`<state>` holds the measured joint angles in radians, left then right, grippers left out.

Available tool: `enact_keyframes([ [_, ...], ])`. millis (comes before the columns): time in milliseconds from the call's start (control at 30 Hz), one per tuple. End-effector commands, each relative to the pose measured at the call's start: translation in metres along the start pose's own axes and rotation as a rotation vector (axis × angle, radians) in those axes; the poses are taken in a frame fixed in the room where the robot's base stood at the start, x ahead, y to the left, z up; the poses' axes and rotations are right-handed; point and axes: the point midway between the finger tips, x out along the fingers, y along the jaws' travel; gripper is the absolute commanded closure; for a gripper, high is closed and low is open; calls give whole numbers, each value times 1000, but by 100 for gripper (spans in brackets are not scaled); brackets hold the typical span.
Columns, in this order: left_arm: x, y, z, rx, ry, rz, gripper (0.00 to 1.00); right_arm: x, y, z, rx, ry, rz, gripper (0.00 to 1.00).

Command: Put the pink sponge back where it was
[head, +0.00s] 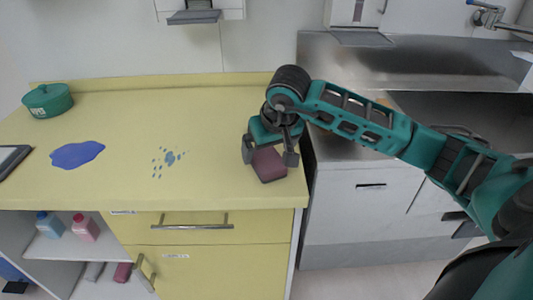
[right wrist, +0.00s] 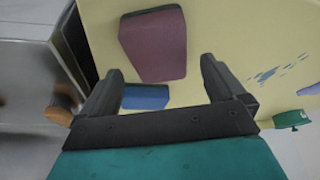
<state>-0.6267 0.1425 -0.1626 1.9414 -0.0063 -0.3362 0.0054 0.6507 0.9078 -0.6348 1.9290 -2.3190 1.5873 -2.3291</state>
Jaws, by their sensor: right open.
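The pink sponge (head: 268,166), a dull pink block, is on the yellow counter near its front right corner. My right gripper (head: 269,153) is open above it, with a finger to either side in the head view. In the right wrist view the pink sponge (right wrist: 153,45) shows just beyond the fingertips (right wrist: 162,68); I cannot tell whether they touch it. A blue block (right wrist: 145,97) shows between the fingers, hidden in the head view. My left gripper is not in view.
On the yellow counter (head: 205,110) are a blue puddle (head: 77,154), blue drops (head: 170,157), a green lidded pot (head: 48,101) and a dark tablet (head: 12,159). Bottles (head: 84,228) stand on the shelf below. A steel sink unit (head: 345,70) adjoins on the right. The counter's back middle is clear.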

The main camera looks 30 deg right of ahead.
Motion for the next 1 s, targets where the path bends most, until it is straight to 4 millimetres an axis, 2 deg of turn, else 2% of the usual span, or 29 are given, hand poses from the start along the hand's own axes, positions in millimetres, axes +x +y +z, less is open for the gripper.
enact_keyframes([
  [33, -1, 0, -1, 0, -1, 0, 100, -14, 0, -2, -1, 7, 0, 3],
  [200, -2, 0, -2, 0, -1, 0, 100, -51, 0, -2, -1, 6, 0, 3],
  [400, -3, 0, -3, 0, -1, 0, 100, -80, 0, -1, 0, 2, -1, 3],
  [567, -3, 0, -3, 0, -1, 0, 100, -89, 0, 0, 1, 0, 0, 3],
  [1000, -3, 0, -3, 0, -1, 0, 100, -89, 0, 0, 1, -1, 0, 3],
])
